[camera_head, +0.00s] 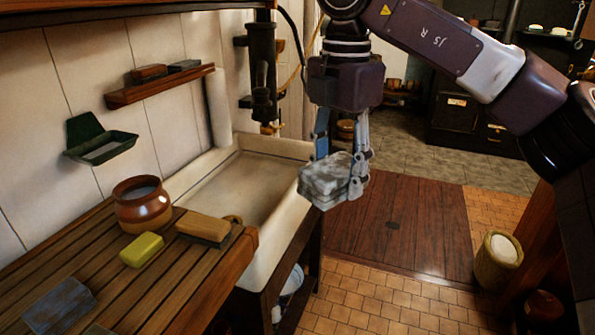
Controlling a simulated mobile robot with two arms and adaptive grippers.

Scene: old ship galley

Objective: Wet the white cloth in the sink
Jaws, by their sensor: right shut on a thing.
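My right gripper (338,168) comes down from the top right and is shut on a folded white cloth (325,184) with greyish marbled shading. It holds the cloth in the air by the sink's right rim, as seen in the head view. The white sink (274,157) stands against the tiled wall, and the part of its basin that shows looks empty. A dark hand pump (262,75) is mounted on the wall above the sink's far end. My left gripper does not show.
A slatted wooden counter (190,285) at the front left bears a brown pot (141,203), a yellow soap bar (141,249), a brush (203,228) and a grey-blue cloth (58,305). A green soap dish (101,144) and shelf (160,88) are on the wall. A bucket (498,262) stands on the floor right.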

